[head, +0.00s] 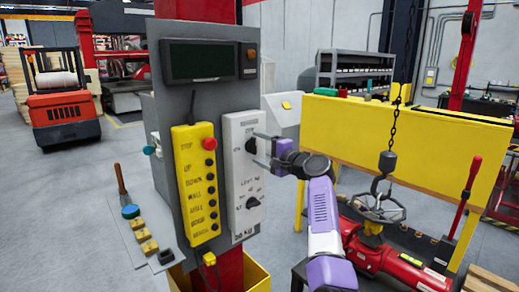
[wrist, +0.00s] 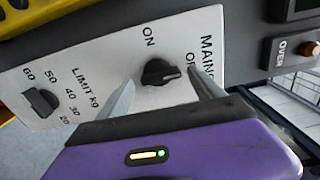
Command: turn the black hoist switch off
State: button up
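The black hoist switch (head: 250,145) is the upper rotary knob on a white panel (head: 238,175). In the wrist view the knob (wrist: 160,72) sits below the printed ON, with the partly covered OFF lettering to its right. Its bar lies roughly sideways in that view; I cannot tell its exact setting. My gripper (head: 263,149) is open, with its fingers pointing at the panel. In the wrist view one finger is on each side of the knob, with gaps visible between fingers and knob. I cannot tell how far the fingertips are from the panel face.
A second black knob (head: 253,202), marked as a kg limit, is lower on the panel. A yellow button pendant (head: 197,185) with a red button hangs to the left. A dark display (head: 200,61) is above. A yellow barrier (head: 400,150) and a hanging chain hook (head: 387,160) are right of my arm.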

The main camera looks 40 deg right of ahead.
jog(key=s+b, duration=0.1)
jog(key=s, duration=0.7)
jog(key=shift+b, duration=0.4)
jog(key=shift+w+d, duration=0.1)
dwell(0.4)
